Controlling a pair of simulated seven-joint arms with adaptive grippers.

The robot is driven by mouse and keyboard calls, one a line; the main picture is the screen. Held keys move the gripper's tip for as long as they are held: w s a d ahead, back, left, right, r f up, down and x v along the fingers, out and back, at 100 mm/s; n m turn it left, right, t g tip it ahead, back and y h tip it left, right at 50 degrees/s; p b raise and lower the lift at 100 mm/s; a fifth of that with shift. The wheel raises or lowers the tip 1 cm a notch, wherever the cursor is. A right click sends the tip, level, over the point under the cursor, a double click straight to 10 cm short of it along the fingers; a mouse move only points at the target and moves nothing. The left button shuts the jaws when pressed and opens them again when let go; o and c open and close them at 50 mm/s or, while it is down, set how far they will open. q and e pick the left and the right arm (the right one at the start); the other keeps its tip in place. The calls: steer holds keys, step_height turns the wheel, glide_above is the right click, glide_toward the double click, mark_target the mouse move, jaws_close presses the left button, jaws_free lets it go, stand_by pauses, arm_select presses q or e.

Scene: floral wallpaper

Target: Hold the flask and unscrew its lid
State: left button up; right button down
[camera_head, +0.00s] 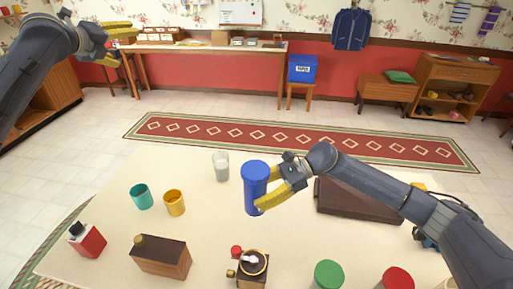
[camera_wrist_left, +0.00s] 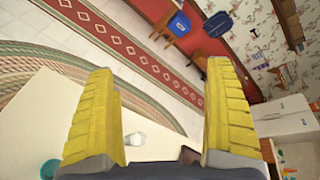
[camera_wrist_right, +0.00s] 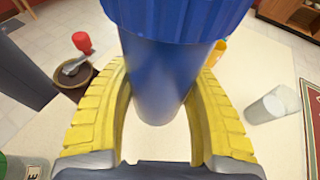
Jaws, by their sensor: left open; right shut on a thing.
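The flask (camera_head: 252,190) is a tall blue cylinder with a wider ribbed blue lid (camera_head: 256,171) on top. It stands upright, at the middle of the table in the head view. My right gripper (camera_head: 264,191) has its yellow fingers around the flask's body, below the lid. The right wrist view shows the flask body (camera_wrist_right: 158,85) between both fingers and the lid (camera_wrist_right: 185,15) above them. My left gripper (camera_head: 128,45) is raised at the upper left of the head view, far from the flask. Its fingers are wide apart and empty in the left wrist view (camera_wrist_left: 160,115).
A clear glass (camera_head: 221,166), a teal cup (camera_head: 141,196) and a yellow cup (camera_head: 174,203) stand left of the flask. A coffee grinder (camera_head: 253,268), a wooden box (camera_head: 160,257) and a red carton (camera_head: 88,241) are in front. A brown case (camera_head: 352,203) lies behind the right arm.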

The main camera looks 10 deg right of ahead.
arm_select(q)
steer(key=s+d+f+m+g+h, duration=0.1)
steer(key=s+d+f+m+g, duration=0.1)
steer(key=d, duration=0.5)
steer(key=s+d+f+m+g+h, duration=0.1)
steer(key=d+f+m+g, duration=0.1)
steer(key=d, duration=0.5)
steer(key=m+g+y, duration=0.6)
steer(key=m+g, duration=0.4)
steer(key=m, duration=0.4)
glide_above(255, 166)
steer(key=f, duration=1.5)
steer(key=shift+w+d, duration=0.15)
steer(key=shift+w, duration=0.05)
steer(key=shift+s+f, duration=0.4)
steer(key=shift+f, duration=3.85)
steer(key=shift+w, duration=0.2)
steer(key=c, duration=1.3)
